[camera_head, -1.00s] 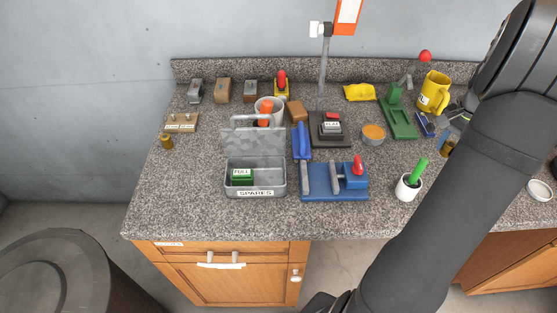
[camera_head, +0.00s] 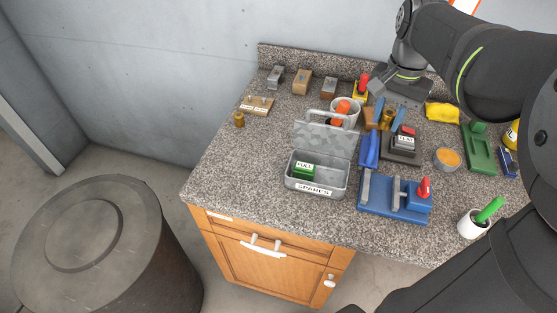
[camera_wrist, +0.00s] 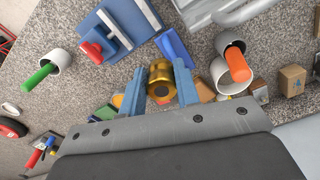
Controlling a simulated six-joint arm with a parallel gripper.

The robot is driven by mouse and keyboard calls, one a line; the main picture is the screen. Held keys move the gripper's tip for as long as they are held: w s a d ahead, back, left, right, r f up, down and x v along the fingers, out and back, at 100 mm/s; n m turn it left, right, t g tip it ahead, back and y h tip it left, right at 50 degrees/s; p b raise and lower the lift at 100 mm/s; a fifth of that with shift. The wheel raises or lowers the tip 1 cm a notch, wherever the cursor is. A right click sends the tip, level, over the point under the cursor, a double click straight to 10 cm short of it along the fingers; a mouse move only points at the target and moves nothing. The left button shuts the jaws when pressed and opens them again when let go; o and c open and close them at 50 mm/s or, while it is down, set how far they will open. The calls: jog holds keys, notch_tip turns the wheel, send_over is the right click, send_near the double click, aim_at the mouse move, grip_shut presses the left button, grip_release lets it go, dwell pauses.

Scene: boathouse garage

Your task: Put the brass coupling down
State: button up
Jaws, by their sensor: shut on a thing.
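A brass coupling (camera_wrist: 161,78) sits between the two blue fingers of my gripper (camera_wrist: 160,92) in the wrist view. In the head view my gripper (camera_head: 389,112) points down over the back middle of the counter, and the held coupling (camera_head: 387,121) shows between its fingertips. The gripper is shut on it, in front of the white cup and near the black block with a label. Whether the coupling touches anything below cannot be told. A second brass piece (camera_head: 238,120) stands at the counter's left edge, by a wooden board with pegs (camera_head: 257,106).
A grey open tin marked SPARES (camera_head: 317,189) holds a green block (camera_head: 304,171). The counter's front left (camera_head: 240,180) is clear.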

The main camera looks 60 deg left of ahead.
jog(key=s+a+r+n, duration=0.2)
jog(key=s+a, duration=0.1)
jog(key=s, duration=0.7)
jog(key=n, duration=0.5)
send_over(267, 170)
notch_tip(267, 170, down, 16)
jog(key=shift+d+r, duration=0.1)
jog(key=shift+f, duration=2.1)
jog(key=shift+f, duration=0.2)
jog(key=o, duration=1.1)
jog(key=shift+c, duration=0.2)
